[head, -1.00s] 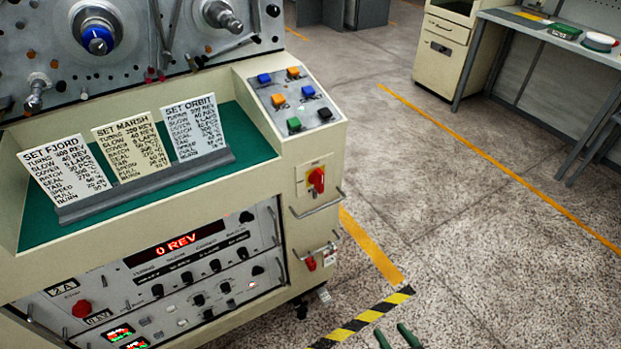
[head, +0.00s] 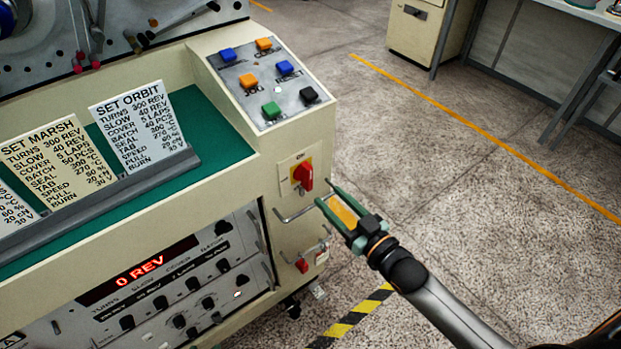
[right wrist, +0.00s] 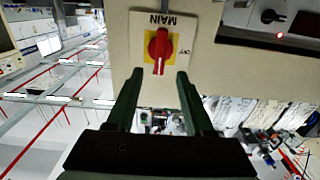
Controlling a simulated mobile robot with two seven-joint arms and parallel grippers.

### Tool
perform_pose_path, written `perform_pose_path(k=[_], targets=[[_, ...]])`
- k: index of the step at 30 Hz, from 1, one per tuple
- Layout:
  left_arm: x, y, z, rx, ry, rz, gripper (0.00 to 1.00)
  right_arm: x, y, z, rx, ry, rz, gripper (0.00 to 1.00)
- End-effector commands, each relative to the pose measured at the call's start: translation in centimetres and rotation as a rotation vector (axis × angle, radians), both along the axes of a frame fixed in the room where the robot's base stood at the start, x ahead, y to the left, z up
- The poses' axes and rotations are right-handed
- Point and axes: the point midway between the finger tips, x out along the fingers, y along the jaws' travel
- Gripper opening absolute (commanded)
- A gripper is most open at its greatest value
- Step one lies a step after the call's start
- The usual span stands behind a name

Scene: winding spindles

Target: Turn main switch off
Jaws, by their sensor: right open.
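The main switch (head: 303,175) is a red knob on a yellow square with a white plate, on the cream side face of the machine. The letters above it in the head view look like "ON". In the right wrist view the switch (right wrist: 159,46) is upside down, beside a label reading "MAIN". Its handle lies along the plate's vertical. My right gripper (head: 330,196) is open and empty, just right of and slightly below the switch, apart from it. In the right wrist view its fingertips (right wrist: 159,75) straddle the handle's line. My left gripper is out of view.
A metal rail (head: 294,214) juts out just below the switch. A smaller red switch (head: 302,265) sits lower down. A sloped panel with coloured buttons (head: 265,80) is above. Set cards (head: 140,128) stand on the green shelf. The floor to the right is open.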

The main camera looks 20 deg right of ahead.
Motion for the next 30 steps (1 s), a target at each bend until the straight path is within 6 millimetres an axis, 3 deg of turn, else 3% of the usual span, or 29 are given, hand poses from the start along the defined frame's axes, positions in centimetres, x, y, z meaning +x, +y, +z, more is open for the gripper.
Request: perform_pose_path(k=[6, 12, 26, 30], targets=[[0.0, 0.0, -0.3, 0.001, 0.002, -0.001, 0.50, 3.8, 1.4, 0.0, 0.001, -0.002, 0.000, 0.53], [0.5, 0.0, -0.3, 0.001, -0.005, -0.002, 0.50, 6.3, 2.3, -0.1, 0.000, 0.001, 0.000, 0.53], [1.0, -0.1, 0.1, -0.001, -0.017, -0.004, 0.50, 7.3, 2.7, 0.0, -0.001, 0.002, 0.000, 0.53], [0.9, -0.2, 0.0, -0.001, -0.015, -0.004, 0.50, 7.3, 2.7, 0.0, -0.001, 0.002, 0.000, 0.38]])
